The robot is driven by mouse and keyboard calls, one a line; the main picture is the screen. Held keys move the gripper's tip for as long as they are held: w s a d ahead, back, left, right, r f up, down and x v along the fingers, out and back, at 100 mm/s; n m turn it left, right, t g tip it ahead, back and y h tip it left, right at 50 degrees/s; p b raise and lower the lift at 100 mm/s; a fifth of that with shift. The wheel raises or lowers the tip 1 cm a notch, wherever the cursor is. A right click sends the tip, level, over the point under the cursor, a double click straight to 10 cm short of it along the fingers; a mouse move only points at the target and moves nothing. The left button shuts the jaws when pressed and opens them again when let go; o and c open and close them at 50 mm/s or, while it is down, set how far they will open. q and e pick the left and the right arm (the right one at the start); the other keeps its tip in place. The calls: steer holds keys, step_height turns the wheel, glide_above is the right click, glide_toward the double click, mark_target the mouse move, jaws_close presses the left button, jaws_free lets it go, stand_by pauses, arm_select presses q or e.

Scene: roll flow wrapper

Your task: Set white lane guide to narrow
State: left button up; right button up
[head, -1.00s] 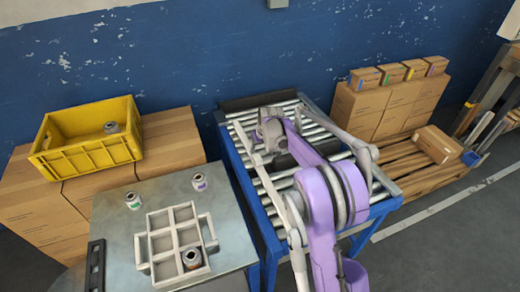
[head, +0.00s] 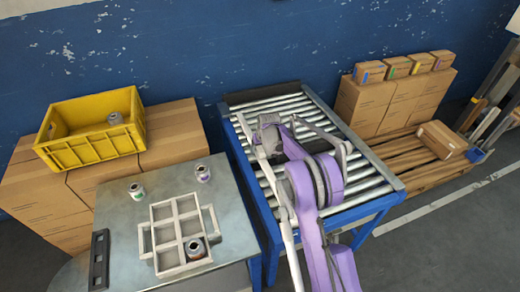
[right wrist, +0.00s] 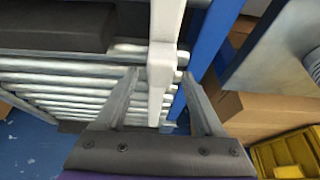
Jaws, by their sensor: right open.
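The white lane guide (head: 252,138) is a long pale bar along the left side of the roller conveyor in the head view. In the right wrist view the white bar (right wrist: 165,25) runs down from the top edge and ends between the fingers. My right gripper (right wrist: 160,77) is open, with one finger on each side of the bar; I cannot tell whether either touches it. In the head view my right gripper (head: 268,122) is over the conveyor's left part, partly hidden by my own purple arm. My left gripper is not in view.
The roller conveyor (head: 378,180) has a blue frame. A dark block (right wrist: 55,25) lies over the rollers. A metal table (head: 120,225) on the left bears a white divided tray (head: 157,239) and several small cans. A yellow crate (head: 90,150) and cartons stand behind it.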

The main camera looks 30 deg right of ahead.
steer(key=shift+w+f, duration=0.2)
steer(key=shift+f, duration=0.3)
jaws_close()
steer(key=shift+d, duration=0.1)
stand_by(1.1)
